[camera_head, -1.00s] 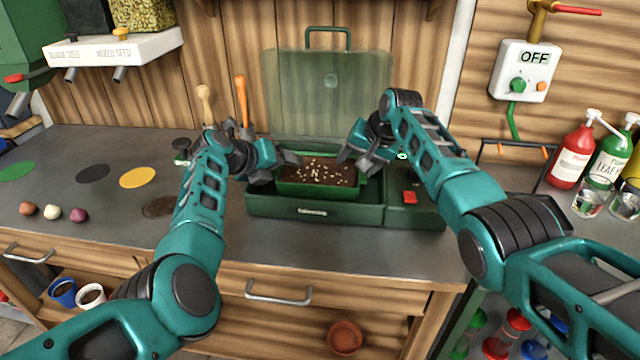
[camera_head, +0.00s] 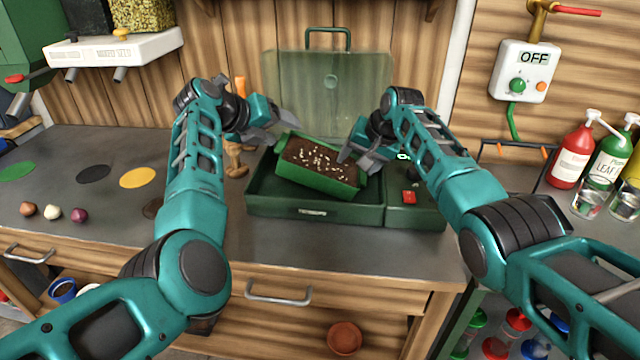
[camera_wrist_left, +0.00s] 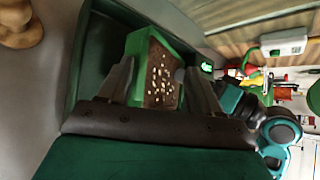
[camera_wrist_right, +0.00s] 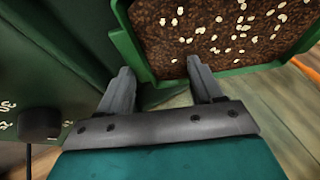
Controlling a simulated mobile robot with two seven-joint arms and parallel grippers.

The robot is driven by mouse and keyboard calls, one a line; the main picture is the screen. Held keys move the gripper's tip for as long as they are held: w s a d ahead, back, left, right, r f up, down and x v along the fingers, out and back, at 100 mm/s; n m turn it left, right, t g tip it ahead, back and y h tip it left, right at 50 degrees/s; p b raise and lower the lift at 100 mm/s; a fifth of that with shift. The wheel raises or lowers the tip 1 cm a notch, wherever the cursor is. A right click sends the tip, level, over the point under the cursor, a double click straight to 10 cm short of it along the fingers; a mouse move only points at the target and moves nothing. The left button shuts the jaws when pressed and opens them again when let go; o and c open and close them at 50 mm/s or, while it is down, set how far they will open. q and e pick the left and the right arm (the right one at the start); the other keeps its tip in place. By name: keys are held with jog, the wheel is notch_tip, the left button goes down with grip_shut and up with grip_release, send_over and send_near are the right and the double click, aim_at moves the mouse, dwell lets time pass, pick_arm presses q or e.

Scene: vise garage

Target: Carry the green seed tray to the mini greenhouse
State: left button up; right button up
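The green seed tray (camera_head: 320,168), filled with dark soil and pale seeds, sits tilted in the open dark green greenhouse base (camera_head: 330,212), its left end higher. My left gripper (camera_head: 280,128) is at the tray's raised back-left corner. In the left wrist view its fingers are spread, with the tray (camera_wrist_left: 160,70) showing between them; contact is unclear. My right gripper (camera_head: 358,155) is at the tray's right end. In the right wrist view its fingers are apart, close to the tray's corner (camera_wrist_right: 130,50); no firm hold shows. The clear greenhouse lid (camera_head: 330,95) stands open behind.
A wooden-handled tool (camera_head: 235,158) stands left of the base. Coloured discs (camera_head: 137,178) and bulbs (camera_head: 52,214) lie left; the front-left bench has free room.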

pick_arm(q)
jog(key=shift+r, duration=0.55)
pick_arm(e)
jog(key=shift+f, duration=0.15)
jog(key=shift+s+r, duration=0.15)
jog(key=shift+r, duration=0.05)
jog(key=v, duration=1.1)
jog(key=shift+d+r, duration=0.2)
jog(key=shift+r, duration=0.2)
jog(key=shift+s, duration=0.1)
pick_arm(q)
jog(key=shift+d+f, duration=0.1)
